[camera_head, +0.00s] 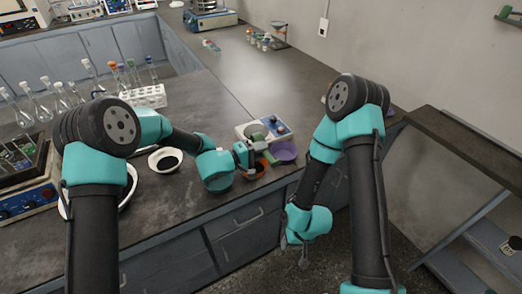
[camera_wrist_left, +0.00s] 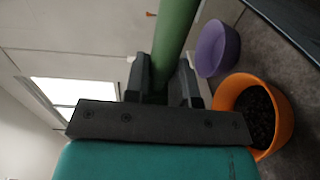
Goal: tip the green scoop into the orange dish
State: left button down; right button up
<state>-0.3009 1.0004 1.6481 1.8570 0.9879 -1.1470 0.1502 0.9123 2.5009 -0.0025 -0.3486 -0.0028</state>
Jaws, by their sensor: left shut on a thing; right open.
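The green scoop (camera_wrist_left: 176,40) is between the fingers of my left gripper (camera_wrist_left: 173,85), which is shut on its handle. Its bowl is out of the left wrist view. In the head view my left gripper (camera_head: 252,152) is just above the orange dish (camera_head: 262,166) and hides part of it; the scoop is hard to make out there. In the left wrist view the orange dish (camera_wrist_left: 286,112) lies to the right of the gripper and holds dark grains (camera_wrist_left: 256,112). My right gripper (camera_head: 295,252) hangs open and empty beyond the counter's front edge.
A purple dish (camera_head: 284,152) stands right beside the orange dish. A white device (camera_head: 264,128) is behind them. A white dish with dark content (camera_head: 166,160) is to the left. A tube rack (camera_head: 145,96) and flasks stand farther back.

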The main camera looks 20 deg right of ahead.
dwell(0.7)
pick_arm(q)
jog(key=shift+a+h, duration=0.2)
jog(key=shift+h, duration=0.5)
dwell(0.4)
jog(key=shift+d+r+y, duration=0.3)
jog(key=shift+y, duration=0.6)
jog(key=shift+w+d+r+g+y, duration=0.1)
jog(key=shift+g+y, duration=0.05)
jog(key=shift+y, duration=0.45)
jog(key=shift+d+g+y, duration=0.1)
jog(key=shift+g+y, duration=0.05)
jog(key=shift+y, duration=0.45)
jog(key=shift+d+r+y, duration=0.2)
jog(key=shift+d+y, duration=0.05)
jog(key=shift+y, duration=0.45)
jog(key=shift+d+r+g+y, duration=0.1)
jog(key=shift+d+g+y, duration=0.1)
jog(key=shift+y, duration=0.35)
jog(key=shift+d+r+g+y, duration=0.1)
jog(key=shift+g+y, duration=0.1)
jog(key=shift+y, duration=0.35)
jog(key=shift+w+r+y, duration=0.1)
jog(key=shift+y, duration=0.3)
